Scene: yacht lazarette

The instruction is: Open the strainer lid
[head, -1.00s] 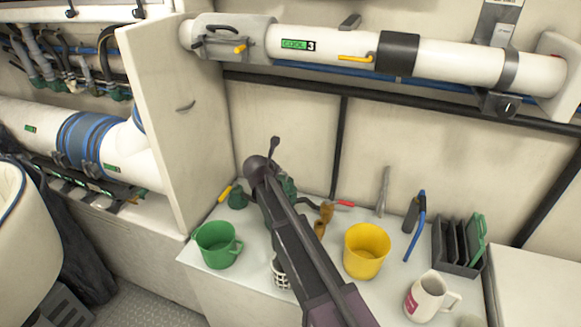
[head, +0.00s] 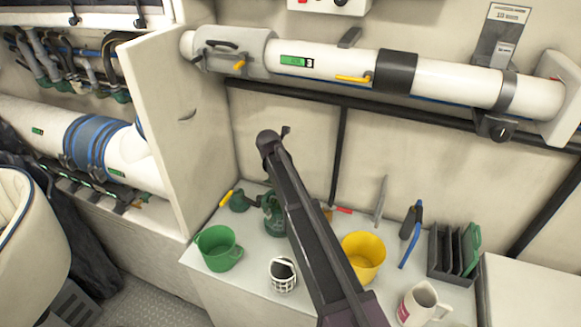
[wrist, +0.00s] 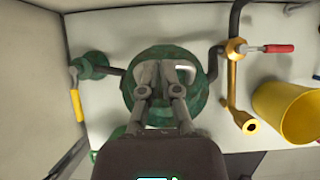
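The green strainer (head: 273,215) stands on the white counter against the back wall. In the wrist view its round green top (wrist: 130,92) lies below my gripper (wrist: 163,70). The two grey fingers are close together over the middle of that top and hide part of it. A pale bar-like piece (wrist: 186,69) shows beside the right finger. I cannot tell whether the fingers touch the lid or have anything between them. In the head view my arm covers the strainer's right side, and my gripper cannot be made out.
A brass valve with a red handle (wrist: 278,48) is right of the strainer, a yellow-handled valve (wrist: 77,104) left. A green mug (head: 218,250), white basket (head: 283,275), yellow cup (head: 363,255) and white mug (head: 422,303) stand on the counter. A partition (head: 175,120) is close left.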

